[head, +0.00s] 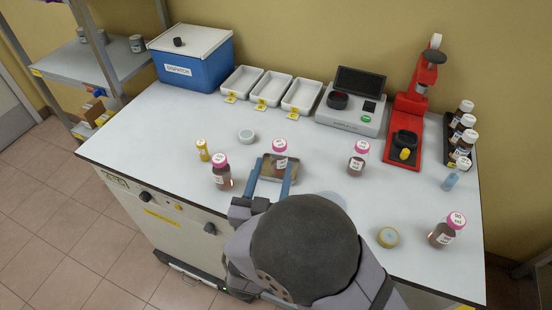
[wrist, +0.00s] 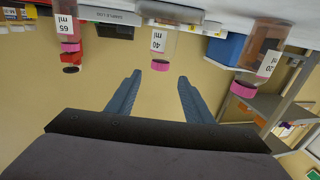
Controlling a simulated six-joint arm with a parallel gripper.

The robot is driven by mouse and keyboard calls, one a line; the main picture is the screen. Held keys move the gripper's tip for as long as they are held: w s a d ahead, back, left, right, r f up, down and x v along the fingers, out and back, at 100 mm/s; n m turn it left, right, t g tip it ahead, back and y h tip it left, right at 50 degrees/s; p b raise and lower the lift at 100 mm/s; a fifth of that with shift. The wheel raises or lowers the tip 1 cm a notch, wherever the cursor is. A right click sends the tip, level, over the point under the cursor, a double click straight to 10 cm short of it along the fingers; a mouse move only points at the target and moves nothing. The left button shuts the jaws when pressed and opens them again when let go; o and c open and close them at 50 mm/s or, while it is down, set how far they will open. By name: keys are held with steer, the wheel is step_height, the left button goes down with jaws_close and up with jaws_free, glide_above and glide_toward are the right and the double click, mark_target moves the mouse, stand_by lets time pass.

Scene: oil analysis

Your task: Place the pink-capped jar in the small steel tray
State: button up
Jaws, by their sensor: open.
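A pink-capped jar (head: 280,160) with brown contents stands upright in the small steel tray (head: 293,181). My gripper (head: 272,165) is open, with its blue fingers reaching toward the tray's near side. In the wrist view, which is upside down, the gripper (wrist: 156,78) is empty and the jar labelled 40 ml (wrist: 160,42) is beyond the fingertips, apart from them. Other pink-capped jars stand on the bench: one left of the tray (head: 221,172), one to its right (head: 358,160) and one at the far right (head: 446,232).
White trays (head: 272,91), a scale (head: 350,118), a red press (head: 410,115) and a blue dispatch box (head: 192,72) line the back.

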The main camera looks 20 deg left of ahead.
steer(key=shift+s+d, duration=0.15)
steer(key=shift+s, duration=0.55)
steer(key=shift+s+d, duration=0.15)
steer(key=shift+s, duration=0.5)
steer(key=shift+w+r, duration=0.1)
steer(key=shift+w, duration=0.05)
